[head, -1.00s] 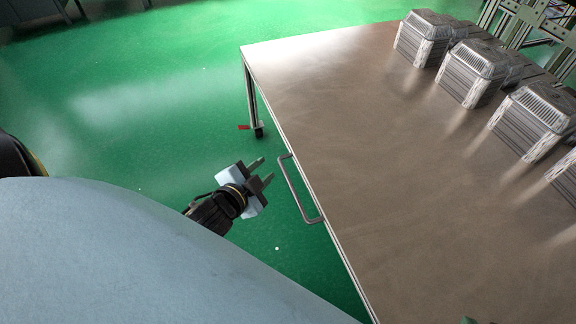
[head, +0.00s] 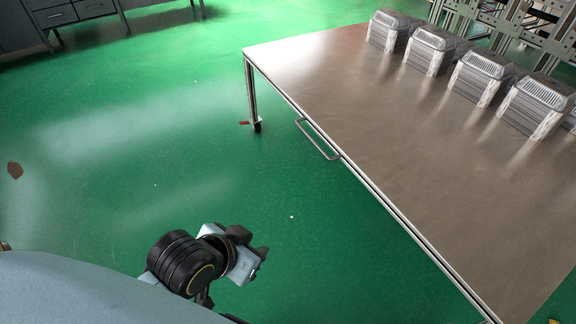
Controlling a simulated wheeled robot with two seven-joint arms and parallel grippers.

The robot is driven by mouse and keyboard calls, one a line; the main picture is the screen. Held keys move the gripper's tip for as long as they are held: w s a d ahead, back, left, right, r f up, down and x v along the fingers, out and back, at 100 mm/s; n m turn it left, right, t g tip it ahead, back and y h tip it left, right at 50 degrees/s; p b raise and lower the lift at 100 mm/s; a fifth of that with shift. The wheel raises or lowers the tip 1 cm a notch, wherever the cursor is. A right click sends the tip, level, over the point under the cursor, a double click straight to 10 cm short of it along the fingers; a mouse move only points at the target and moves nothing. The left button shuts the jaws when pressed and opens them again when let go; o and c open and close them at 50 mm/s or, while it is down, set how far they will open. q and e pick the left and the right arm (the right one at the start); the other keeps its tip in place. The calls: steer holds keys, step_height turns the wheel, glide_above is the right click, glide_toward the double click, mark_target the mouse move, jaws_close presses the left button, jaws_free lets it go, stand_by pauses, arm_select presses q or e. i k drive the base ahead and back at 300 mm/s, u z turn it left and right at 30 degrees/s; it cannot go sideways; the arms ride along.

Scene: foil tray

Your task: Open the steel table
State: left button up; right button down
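The steel table (head: 400,140) stands at the right with a brownish metal top. A U-shaped metal handle (head: 318,140) sticks out from its left edge. My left gripper (head: 262,262) is at the lower middle over the green floor, apart from the handle and below it in the picture. Its fingers are seen at a steep angle and partly hidden by the wrist, so their opening does not show clearly. Nothing shows held in it. My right gripper is not in view.
Stacks of foil trays (head: 478,78) stand in a row along the table's far right side. Grey cabinets (head: 72,15) are at the top left.

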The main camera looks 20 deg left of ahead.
mark_target(491, 205)
steer(key=u, duration=0.65)
steer(key=i, duration=1.2)
steer(key=z, duration=0.6)
